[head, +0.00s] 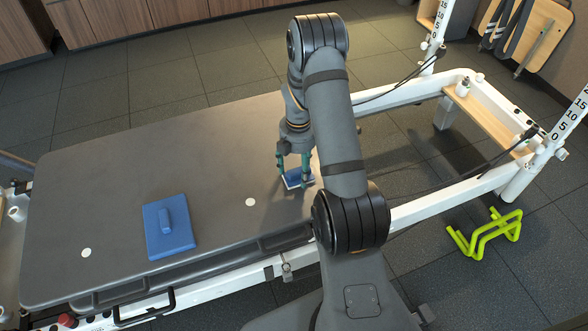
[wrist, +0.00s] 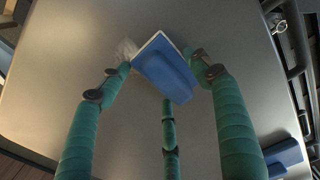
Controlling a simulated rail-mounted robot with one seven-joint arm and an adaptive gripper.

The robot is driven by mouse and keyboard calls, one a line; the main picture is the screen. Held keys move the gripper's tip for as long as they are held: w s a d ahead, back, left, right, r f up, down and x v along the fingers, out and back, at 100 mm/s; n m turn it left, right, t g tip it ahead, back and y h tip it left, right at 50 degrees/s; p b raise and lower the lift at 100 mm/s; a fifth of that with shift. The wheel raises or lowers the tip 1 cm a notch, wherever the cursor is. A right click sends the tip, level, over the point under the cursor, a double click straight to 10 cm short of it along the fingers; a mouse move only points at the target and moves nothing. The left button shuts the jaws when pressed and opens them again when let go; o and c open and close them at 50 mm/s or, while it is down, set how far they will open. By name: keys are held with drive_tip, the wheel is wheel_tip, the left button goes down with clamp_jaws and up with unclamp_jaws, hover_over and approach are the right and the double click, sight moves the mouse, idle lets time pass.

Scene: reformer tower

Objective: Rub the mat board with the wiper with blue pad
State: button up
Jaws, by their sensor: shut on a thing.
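The mat board (head: 110,165) is the wide dark grey top of the bench, also filling most of the wrist view (wrist: 75,55). My gripper (head: 297,178) is low over its right end. In the wrist view its green fingers (wrist: 160,70) are shut on a wiper (wrist: 167,74), blue with a white edge. The wiper (head: 292,180) is at the mat board's surface; whether it touches is hard to tell. Its underside is hidden. A second blue wiper-like block (head: 169,232) with a raised handle lies on the mat board at the left, apart from my gripper; it also shows in the wrist view (wrist: 284,152).
Two small white discs, one nearer the middle (head: 250,202) and one at left (head: 86,253), sit on the mat board. A whitish patch (wrist: 127,49) shows beside the held wiper. A white frame (head: 425,207) borders the bench. A yellow-green stand (head: 486,234) is on the floor.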

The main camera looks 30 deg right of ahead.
drive_tip(key=shift+d+f, duration=0.15)
drive_tip(key=shift+d, duration=0.55)
drive_tip(key=shift+a, duration=0.8)
drive_tip(key=shift+a+f, duration=0.1)
drive_tip(key=shift+a, duration=0.65)
drive_tip(key=shift+s+d+r, duration=0.1)
drive_tip(key=shift+d+r, duration=0.1)
drive_tip(key=shift+d, duration=1.35)
drive_tip(key=shift+a+f, duration=0.15)
drive_tip(key=shift+a, duration=1.45)
drive_tip(key=shift+d+p, duration=0.35)
drive_tip(key=shift+d, duration=1.3)
drive_tip(key=shift+a, duration=1.65)
